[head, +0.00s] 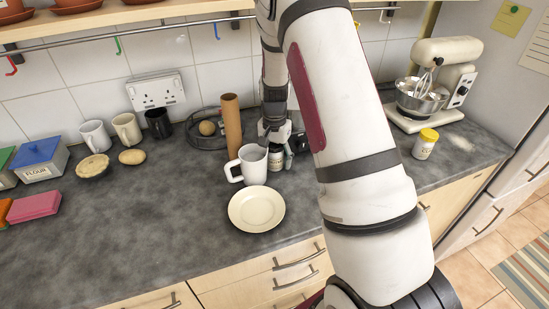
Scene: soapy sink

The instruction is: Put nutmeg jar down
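A small jar with a pale label (276,160) shows behind and just right of a white mug (251,163). Its label is too small to read, so I cannot tell whether it is the nutmeg jar. My gripper (275,134) points down right above this small jar, close to or touching its top. The fingertips are small, dark and partly hidden, so I cannot tell whether they are shut on the jar or whether the jar rests on the counter. Another jar, with a yellow lid (427,135), stands alone on the right, away from my gripper.
A cardboard tube (231,126) stands left of my gripper, before a wire basket (206,140). A cream plate (257,209) lies in front of the mug. A stand mixer (437,85) is at the back right. The left front counter (130,225) is clear. My arm hides the counter's middle right.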

